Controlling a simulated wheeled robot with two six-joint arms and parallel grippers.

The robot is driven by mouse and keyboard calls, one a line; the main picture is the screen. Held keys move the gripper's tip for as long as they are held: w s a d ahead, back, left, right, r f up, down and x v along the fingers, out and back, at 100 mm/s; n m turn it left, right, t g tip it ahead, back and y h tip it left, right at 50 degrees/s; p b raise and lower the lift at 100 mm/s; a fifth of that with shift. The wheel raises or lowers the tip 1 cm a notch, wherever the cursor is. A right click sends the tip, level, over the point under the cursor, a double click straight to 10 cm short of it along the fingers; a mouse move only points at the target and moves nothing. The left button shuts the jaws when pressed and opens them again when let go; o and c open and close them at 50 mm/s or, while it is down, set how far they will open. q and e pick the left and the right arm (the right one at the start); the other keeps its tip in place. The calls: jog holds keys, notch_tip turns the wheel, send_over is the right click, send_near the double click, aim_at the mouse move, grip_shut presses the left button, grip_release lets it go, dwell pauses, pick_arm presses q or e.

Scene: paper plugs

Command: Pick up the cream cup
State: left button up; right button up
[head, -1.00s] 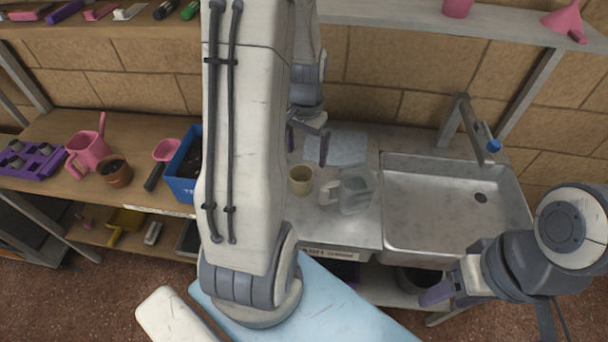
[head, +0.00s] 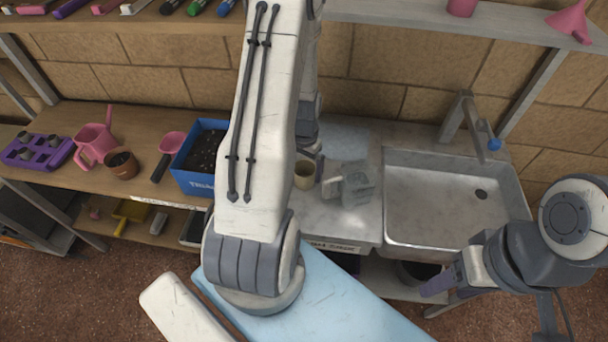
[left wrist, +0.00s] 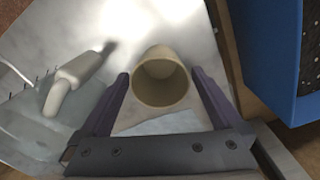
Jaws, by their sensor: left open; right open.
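The fingers are open, one on each side, with a gap on both sides of the cup. In the head view my left gripper (head: 318,166) is at the cup, mostly hidden by its own arm. My right gripper (head: 440,284) hangs at the lower right, in front of the sink, away from the cup.
A blue box (head: 193,182) of soil is to the left. The metal sink (head: 440,235) and tap (head: 468,125) are on the right. A shelf (head: 400,12) runs above.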

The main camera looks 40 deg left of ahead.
pick_arm(q)
jog(key=c, duration=1.4)
notch_tip(320, 180, up, 10)
jog(key=m, duration=0.4)
jog(key=shift+m, duration=0.3)
jog(key=shift+f+p, duration=0.9)
jog(key=shift+f, duration=4.05)
